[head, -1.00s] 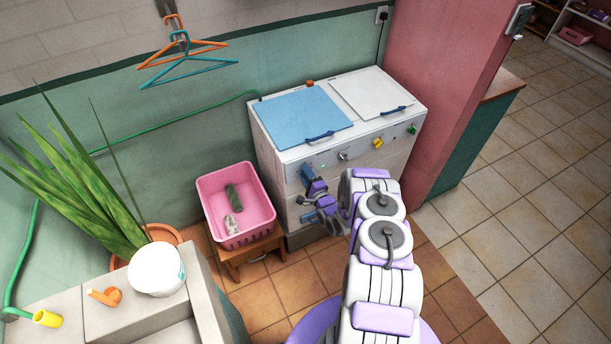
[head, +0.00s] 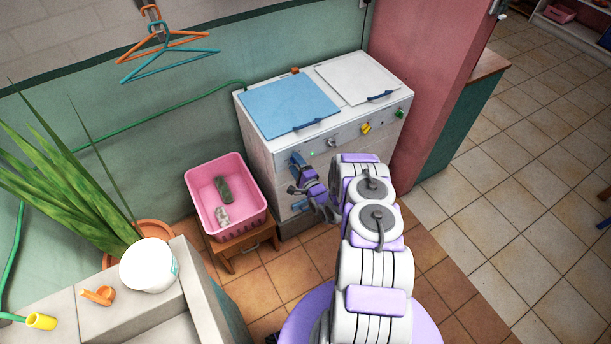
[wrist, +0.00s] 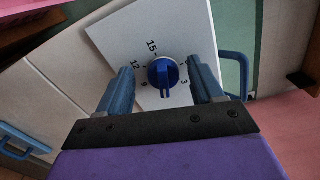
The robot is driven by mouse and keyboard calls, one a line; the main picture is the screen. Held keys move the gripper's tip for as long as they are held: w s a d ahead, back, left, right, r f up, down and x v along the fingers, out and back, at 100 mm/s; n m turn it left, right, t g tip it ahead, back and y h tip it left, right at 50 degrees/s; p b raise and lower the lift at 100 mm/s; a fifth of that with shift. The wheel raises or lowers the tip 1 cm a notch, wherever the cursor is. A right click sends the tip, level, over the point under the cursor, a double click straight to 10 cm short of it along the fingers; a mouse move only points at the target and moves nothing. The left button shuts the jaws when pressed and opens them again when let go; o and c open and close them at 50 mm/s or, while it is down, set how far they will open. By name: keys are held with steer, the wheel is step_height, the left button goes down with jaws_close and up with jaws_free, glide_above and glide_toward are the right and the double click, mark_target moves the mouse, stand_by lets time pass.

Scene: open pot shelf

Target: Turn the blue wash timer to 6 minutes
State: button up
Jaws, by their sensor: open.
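The blue wash timer (wrist: 163,73) is a round knob with a raised ridge on a white dial plate (wrist: 112,28) in the wrist view. Its ridge runs nearly up and down in the picture. The marks 15, 12, 9 and 3 show around it; the 6 is not visible, and I cannot tell which ridge end is the pointer. My gripper (wrist: 160,68) is open, with one blue finger on each side of the knob and visible gaps between. In the head view, my gripper (head: 296,167) is at the left of the machine's front and covers the timer.
The white washing machine (head: 258,150) has a blue lid (head: 288,106) and a white lid (head: 356,80). A yellow knob (head: 366,128) and a green knob (head: 400,114) sit farther right. A pink basket (head: 245,222) on a stool (head: 232,244) stands close left of my gripper.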

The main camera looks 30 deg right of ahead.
steer(key=s+d+p, duration=0.1)
steer(key=s+p, duration=0.1)
steer(key=s, duration=1.5)
steer(key=shift+w, duration=0.1)
